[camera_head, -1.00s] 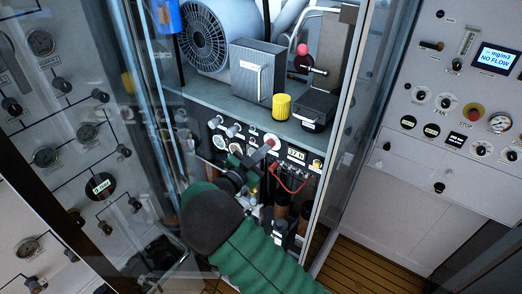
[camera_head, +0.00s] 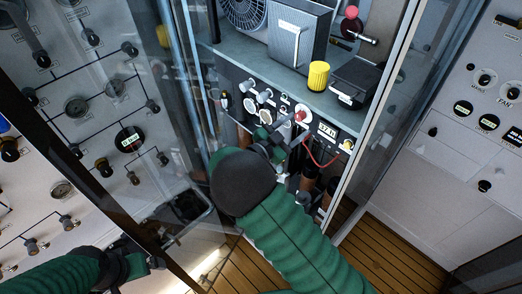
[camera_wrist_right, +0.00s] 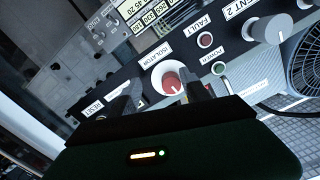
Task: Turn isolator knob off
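The isolator knob (camera_wrist_right: 172,83) is red on a round white base, under an "ISOLATOR" label in the right wrist view. In the head view the red knob (camera_head: 301,115) is on the dark panel inside the cabinet. My right gripper (camera_wrist_right: 163,94) is open, with one dark finger on each side of the knob in the wrist view. Whether the fingers touch it I cannot tell. In the head view my right gripper (camera_head: 281,138) is just below and left of the knob, partly hidden by my wrist. My left gripper (camera_head: 150,264) is at lower left, away from the panel; its opening is unclear.
Grey knobs (camera_head: 264,96) and lamps line the same panel, with a red cable (camera_head: 318,156) hanging beside. A yellow cylinder (camera_head: 318,75) stands on the shelf above. Glass doors and frame posts (camera_head: 375,112) flank the opening. A gauge panel (camera_head: 85,110) is at left.

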